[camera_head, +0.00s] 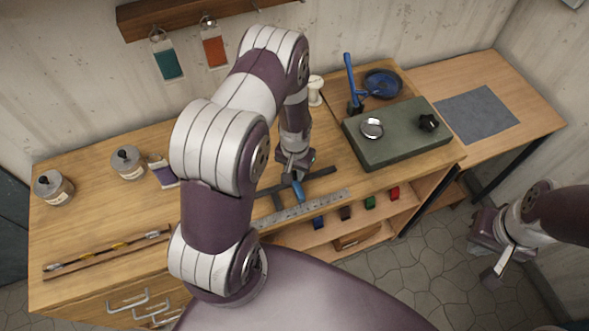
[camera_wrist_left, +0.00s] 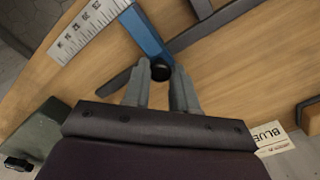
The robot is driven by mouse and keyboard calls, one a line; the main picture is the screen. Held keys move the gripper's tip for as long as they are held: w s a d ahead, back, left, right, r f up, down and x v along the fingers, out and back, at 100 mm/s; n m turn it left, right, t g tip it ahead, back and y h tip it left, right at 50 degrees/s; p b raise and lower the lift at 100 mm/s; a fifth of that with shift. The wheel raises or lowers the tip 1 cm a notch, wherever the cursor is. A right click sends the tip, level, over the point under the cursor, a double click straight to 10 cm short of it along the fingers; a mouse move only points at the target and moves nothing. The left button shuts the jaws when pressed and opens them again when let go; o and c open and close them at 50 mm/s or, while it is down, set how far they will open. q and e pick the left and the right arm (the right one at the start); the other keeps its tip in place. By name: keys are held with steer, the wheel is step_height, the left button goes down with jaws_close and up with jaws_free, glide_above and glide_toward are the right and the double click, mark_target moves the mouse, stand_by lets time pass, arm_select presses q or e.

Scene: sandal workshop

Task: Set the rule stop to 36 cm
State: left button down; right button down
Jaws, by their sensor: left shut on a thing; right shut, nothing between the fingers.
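The steel rule (camera_head: 305,208) with printed marks lies along the front of the bench; part of it shows in the left wrist view (camera_wrist_left: 88,32). The blue stop (camera_head: 298,190) reaches from under my left gripper towards the rule. In the left wrist view the blue stop (camera_wrist_left: 146,34) touches or overlaps the rule's end in view and has a black knob (camera_wrist_left: 160,70). My left gripper (camera_head: 294,174) is shut on this knob, with its fingers (camera_wrist_left: 160,86) on both sides. The setting is too small to read. My right gripper (camera_head: 492,272) is shut and empty, off the bench's right front.
A dark bar (camera_head: 318,173) lies behind the rule. A grey-green slab (camera_head: 400,140) carries a round metal dish (camera_head: 372,128) and a black knob. Jars (camera_head: 128,162) stand on the left. My left arm hides the bench's middle.

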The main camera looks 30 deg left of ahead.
arm_select(q)
steer(key=w+d+b, duration=0.1)
steer(key=w+d, duration=0.1)
steer(key=w, duration=0.1)
steer(key=w+d+b, duration=0.2)
steer(key=w+d, duration=0.1)
steer(key=w+d+b, duration=0.2)
steer(key=shift+w+d+f, duration=0.15)
steer(key=shift+w+d, duration=0.1)
steer(key=shift+w, duration=0.15)
steer(key=shift+w+d, duration=0.2)
steer(key=shift+w, duration=0.05)
steer(key=shift+r, duration=0.25)
steer(key=c, duration=0.9)
jaws_free()
steer(key=shift+w, duration=0.1)
steer(key=shift+d, duration=0.15)
step_height(320, 180, up, 13)
steer(key=b, duration=0.3)
steer(key=shift+f, duration=0.2)
